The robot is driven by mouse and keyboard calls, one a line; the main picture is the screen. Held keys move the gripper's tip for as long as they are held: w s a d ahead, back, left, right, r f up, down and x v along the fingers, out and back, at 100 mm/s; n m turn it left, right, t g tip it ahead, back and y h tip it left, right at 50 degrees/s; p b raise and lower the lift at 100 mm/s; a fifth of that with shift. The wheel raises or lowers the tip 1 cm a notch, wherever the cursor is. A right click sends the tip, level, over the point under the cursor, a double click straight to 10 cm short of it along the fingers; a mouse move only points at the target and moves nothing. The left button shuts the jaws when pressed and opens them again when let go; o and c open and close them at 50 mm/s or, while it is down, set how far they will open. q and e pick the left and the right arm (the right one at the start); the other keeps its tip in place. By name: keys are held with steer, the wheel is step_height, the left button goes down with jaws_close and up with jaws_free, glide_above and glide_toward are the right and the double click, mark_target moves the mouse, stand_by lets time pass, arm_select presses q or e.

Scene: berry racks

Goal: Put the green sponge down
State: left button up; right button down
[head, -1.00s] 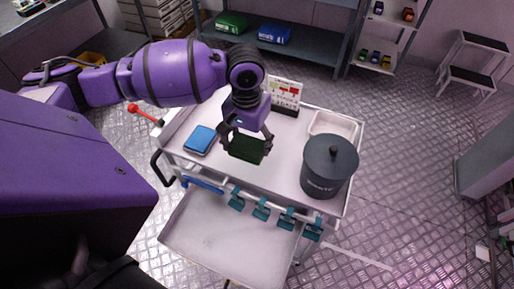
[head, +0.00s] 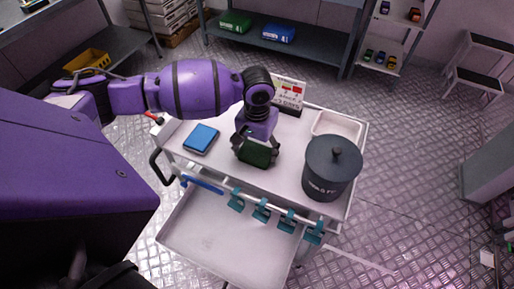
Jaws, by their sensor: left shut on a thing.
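The green sponge (head: 256,154) is a dark green block between the fingers of my left gripper (head: 256,150). The gripper points down and is shut on it over the middle of the white cart top (head: 286,182). I cannot tell whether the sponge touches the cart top. A blue sponge-like block (head: 201,139) lies on the cart to the left of the gripper. My right gripper is not in view.
A dark lidded pot (head: 331,168) stands on the cart's right side, with a white tray (head: 338,124) behind it. A small sign board (head: 289,92) stands at the back. Teal clips (head: 262,211) hang on the front rail above an open drawer (head: 226,235).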

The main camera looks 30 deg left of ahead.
mark_target(257, 150)
arm_select(q)
steer(key=shift+f, duration=0.15)
steer(key=o, duration=1.1)
steer(key=shift+c, duration=0.2)
steer(key=shift+o, duration=1.4)
step_height(257, 150, up, 12)
steer(key=p, duration=0.1)
